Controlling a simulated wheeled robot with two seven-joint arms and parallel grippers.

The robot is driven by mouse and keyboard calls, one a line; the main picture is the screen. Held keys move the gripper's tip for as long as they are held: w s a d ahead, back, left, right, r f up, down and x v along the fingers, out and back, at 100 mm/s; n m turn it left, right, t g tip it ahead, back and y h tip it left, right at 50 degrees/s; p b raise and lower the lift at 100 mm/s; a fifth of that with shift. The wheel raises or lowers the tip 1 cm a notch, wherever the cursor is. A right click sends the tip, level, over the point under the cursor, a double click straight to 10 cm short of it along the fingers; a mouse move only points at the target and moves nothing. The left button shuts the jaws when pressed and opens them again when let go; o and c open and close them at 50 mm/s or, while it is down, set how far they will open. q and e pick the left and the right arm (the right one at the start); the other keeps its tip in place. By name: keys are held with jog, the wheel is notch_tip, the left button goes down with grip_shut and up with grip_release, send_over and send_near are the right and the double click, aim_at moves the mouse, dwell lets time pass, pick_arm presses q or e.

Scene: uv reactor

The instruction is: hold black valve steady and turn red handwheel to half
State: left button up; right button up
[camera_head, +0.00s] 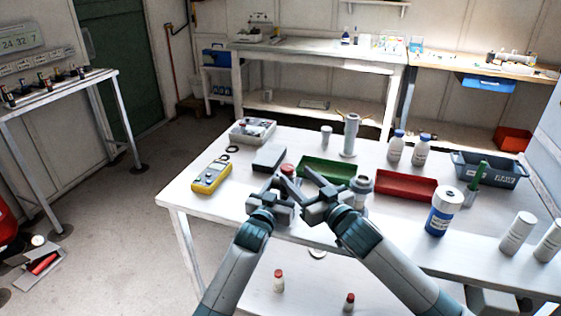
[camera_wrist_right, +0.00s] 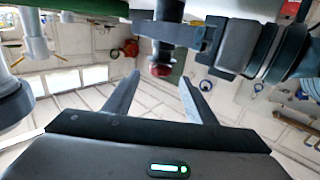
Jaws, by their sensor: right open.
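The red handwheel (camera_head: 287,169) shows as a small red cap near the middle of the table, partly hidden by my grippers. In the right wrist view the red handwheel (camera_wrist_right: 160,71) sits at the end of a black valve body (camera_wrist_right: 169,10). My right gripper (camera_head: 292,174) is open, and in the wrist view its fingers (camera_wrist_right: 160,76) point toward the handwheel, one on either side in the picture; contact cannot be told. My left gripper (camera_head: 268,188) is at the valve; in the wrist view its finger (camera_wrist_right: 166,30) crosses the black body. Its grip is unclear.
A green tray (camera_head: 328,171) and a red tray (camera_head: 405,184) lie just behind and right. A yellow meter (camera_head: 211,177) and a dark box (camera_head: 269,158) stand left. A blue-labelled bottle (camera_head: 442,212) stands right. The table's front left is clear.

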aim_at(283, 164)
jog(key=x, duration=1)
jog(key=shift+w+a, duration=0.15)
jog(key=c, duration=1.1)
jog(key=shift+o, duration=0.2)
jog(key=shift+a+r, duration=0.1)
jog(key=m+t+h, duration=0.1)
jog(key=h, duration=0.1)
jog(key=d+m+t+h, duration=0.1)
jog(key=m+h, duration=0.1)
jog(key=shift+w+h, duration=0.2)
jog(key=shift+h, duration=0.1)
